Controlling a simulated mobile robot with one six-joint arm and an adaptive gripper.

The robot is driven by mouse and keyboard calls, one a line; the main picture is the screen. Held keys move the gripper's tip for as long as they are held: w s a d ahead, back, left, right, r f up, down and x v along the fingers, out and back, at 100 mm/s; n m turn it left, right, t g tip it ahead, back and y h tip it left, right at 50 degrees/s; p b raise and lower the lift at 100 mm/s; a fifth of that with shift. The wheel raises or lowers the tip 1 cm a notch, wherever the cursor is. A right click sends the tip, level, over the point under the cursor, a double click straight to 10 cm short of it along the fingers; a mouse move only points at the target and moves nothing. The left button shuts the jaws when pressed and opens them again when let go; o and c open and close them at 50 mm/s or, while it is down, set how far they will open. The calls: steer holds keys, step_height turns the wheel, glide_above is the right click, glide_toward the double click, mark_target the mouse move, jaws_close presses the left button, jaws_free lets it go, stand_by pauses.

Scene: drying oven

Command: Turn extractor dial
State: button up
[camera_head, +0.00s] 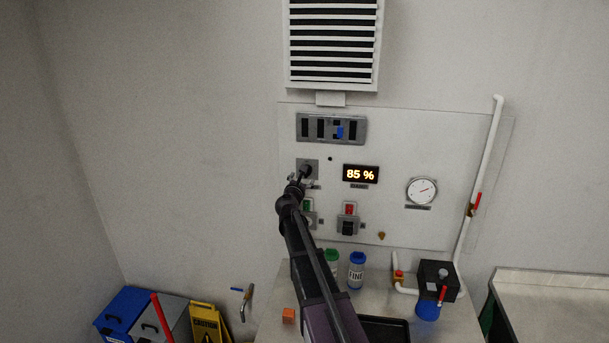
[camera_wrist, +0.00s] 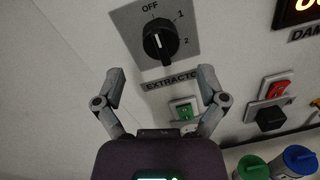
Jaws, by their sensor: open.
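The extractor dial (camera_wrist: 160,39) is a black round knob on a grey plate, marked OFF, 1 and 2, with an EXTRACTOR label below it. Its white pointer line is at the top, near OFF. In the head view the dial (camera_head: 306,170) sits on the wall panel, partly hidden by my arm. My gripper (camera_wrist: 161,82) is open and empty, its two fingers spread below the dial on either side, apart from it. In the head view my gripper (camera_head: 297,182) is right at the dial's lower left.
The panel holds an 85 % display (camera_head: 360,174), a round gauge (camera_head: 422,190), a slider block (camera_head: 331,128), a green button (camera_wrist: 183,109) and a red switch (camera_wrist: 278,88). Green-lidded and blue-lidded bottles (camera_head: 357,271) stand on the bench below. A white pipe (camera_head: 487,150) runs at right.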

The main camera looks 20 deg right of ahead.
steer(key=shift+x, duration=2.25)
steer(key=c, duration=1.2)
steer(key=shift+o, duration=0.2)
steer(key=shift+a, duration=0.1)
